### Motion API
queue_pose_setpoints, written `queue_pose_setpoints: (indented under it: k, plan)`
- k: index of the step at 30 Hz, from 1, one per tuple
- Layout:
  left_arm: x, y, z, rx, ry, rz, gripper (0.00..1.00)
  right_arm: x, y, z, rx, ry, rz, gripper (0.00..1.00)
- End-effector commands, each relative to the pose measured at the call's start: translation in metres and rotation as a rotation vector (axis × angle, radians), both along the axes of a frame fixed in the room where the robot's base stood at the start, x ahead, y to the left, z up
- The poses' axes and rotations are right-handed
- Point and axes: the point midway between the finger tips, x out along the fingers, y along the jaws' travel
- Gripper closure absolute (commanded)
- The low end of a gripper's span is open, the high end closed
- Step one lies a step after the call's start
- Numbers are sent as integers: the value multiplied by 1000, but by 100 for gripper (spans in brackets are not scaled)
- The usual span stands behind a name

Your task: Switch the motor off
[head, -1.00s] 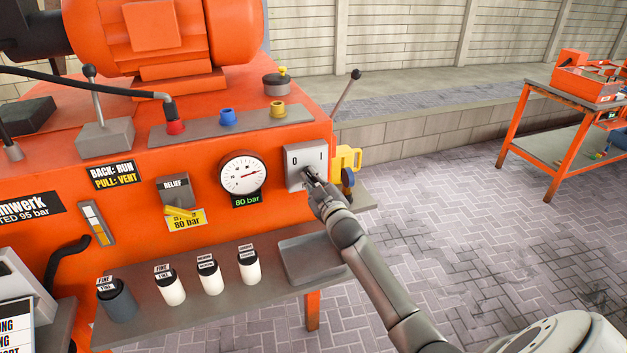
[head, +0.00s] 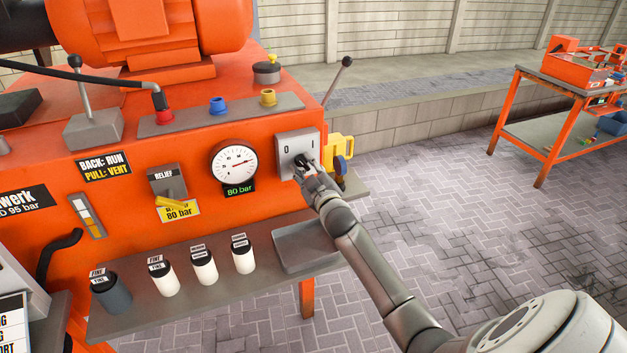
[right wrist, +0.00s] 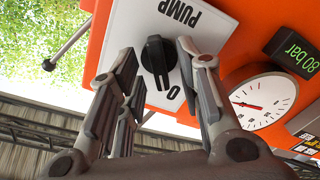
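The motor switch is a grey plate (head: 285,142) marked 0 and I on the front of the orange power unit, right of the gauge. In the right wrist view its white face (right wrist: 205,15) reads PUMP, upside down, with a black rotary knob (right wrist: 157,62) and a 0. My right gripper (head: 308,166) is at the knob. In the right wrist view its fingers (right wrist: 158,78) are apart, one on each side of the knob, with gaps visible. The I mark is hidden there. The orange motor (head: 150,30) sits on top. My left gripper is not in view.
The round gauge (head: 234,164) has an 80 bar display below. A yellow relief lever (head: 170,201), several bottles on the shelf (head: 200,290) and a grey tray (head: 300,245) are nearby. A yellow part (head: 340,146) is just right of the switch.

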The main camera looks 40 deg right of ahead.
Motion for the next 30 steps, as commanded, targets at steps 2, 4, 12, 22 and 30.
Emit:
queue_pose_setpoints:
  k: [2,4,12,22,30]
  plan:
    - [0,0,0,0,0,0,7,-8,2,-1,0,1,0,67]
    - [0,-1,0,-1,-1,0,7,-17,4,-2,0,2,1,67]
    - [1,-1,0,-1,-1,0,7,-61,15,-2,2,2,0,67]
    - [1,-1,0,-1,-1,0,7,-104,25,-1,1,2,0,67]
    - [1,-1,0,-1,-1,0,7,-112,26,-1,-1,2,-1,67]
